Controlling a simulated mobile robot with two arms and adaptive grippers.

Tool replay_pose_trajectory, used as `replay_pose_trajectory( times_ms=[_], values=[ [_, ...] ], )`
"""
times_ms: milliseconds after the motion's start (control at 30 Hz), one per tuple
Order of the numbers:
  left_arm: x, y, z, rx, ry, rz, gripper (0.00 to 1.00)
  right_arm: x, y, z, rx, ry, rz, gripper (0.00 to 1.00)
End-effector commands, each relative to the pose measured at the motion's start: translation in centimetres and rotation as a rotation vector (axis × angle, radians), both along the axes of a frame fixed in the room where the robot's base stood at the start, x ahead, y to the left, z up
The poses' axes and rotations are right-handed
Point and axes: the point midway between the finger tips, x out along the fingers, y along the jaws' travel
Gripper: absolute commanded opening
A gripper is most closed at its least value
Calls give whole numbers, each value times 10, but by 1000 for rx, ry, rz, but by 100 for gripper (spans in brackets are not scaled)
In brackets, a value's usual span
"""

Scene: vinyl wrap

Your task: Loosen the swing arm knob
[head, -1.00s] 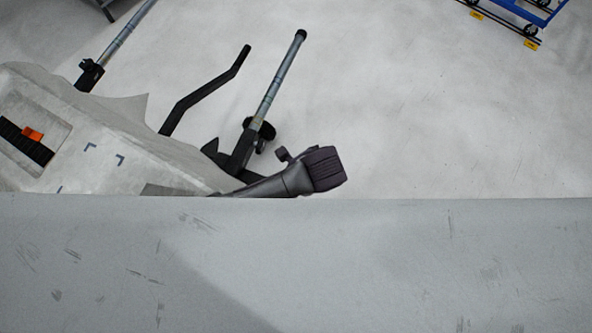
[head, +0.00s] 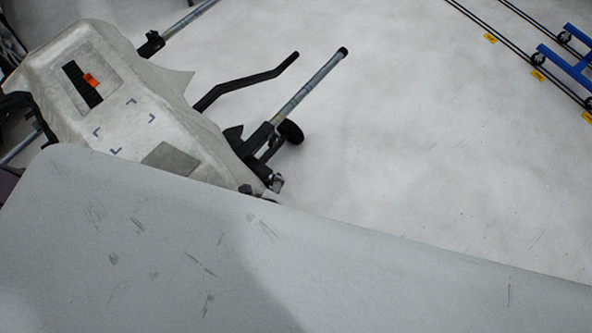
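A black round knob (head: 291,132) sits beside the clamp at the lower end of a silver pole (head: 312,84), on the right side of a grey-white machine (head: 135,125). It may be the swing arm knob; no label shows. A bent black bar (head: 245,80) reaches up and right from the machine, left of the pole. Small metal parts (head: 275,183) show just below the clamp, partly hidden by the foreground surface; I cannot tell what they belong to. Neither gripper can be made out in the head view.
A large pale grey scuffed surface (head: 150,245) fills the foreground and hides the machine's lower part. An orange switch (head: 91,80) is on the machine. Blue wheeled frames (head: 565,65) stand at upper right beside dark rails. The floor (head: 420,140) between is clear.

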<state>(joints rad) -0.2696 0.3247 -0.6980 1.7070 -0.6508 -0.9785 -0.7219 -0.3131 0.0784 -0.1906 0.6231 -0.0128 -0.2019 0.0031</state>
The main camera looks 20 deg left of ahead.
Motion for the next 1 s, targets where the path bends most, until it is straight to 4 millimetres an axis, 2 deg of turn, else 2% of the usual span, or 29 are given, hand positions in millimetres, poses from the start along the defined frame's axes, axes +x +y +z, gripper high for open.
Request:
replay_pose_trajectory(
  times_ms=[500, 600, 733, 1000],
  values=[
    [60, 16, -76, 3, 5, 2, 75, 0, 0, 0, 0, -1, 0, 40],
    [65, 15, -68, 33, 86, 4, 75, 0, 0, 16, 0, -1, 0, 40],
    [67, 13, -69, 95, 243, 4, 75, 0, 0, 23, 0, -1, 0, 40],
    [70, 10, -79, 218, 554, 5, 75, 0, 0, -3, 0, -1, 0, 40]
  ],
)
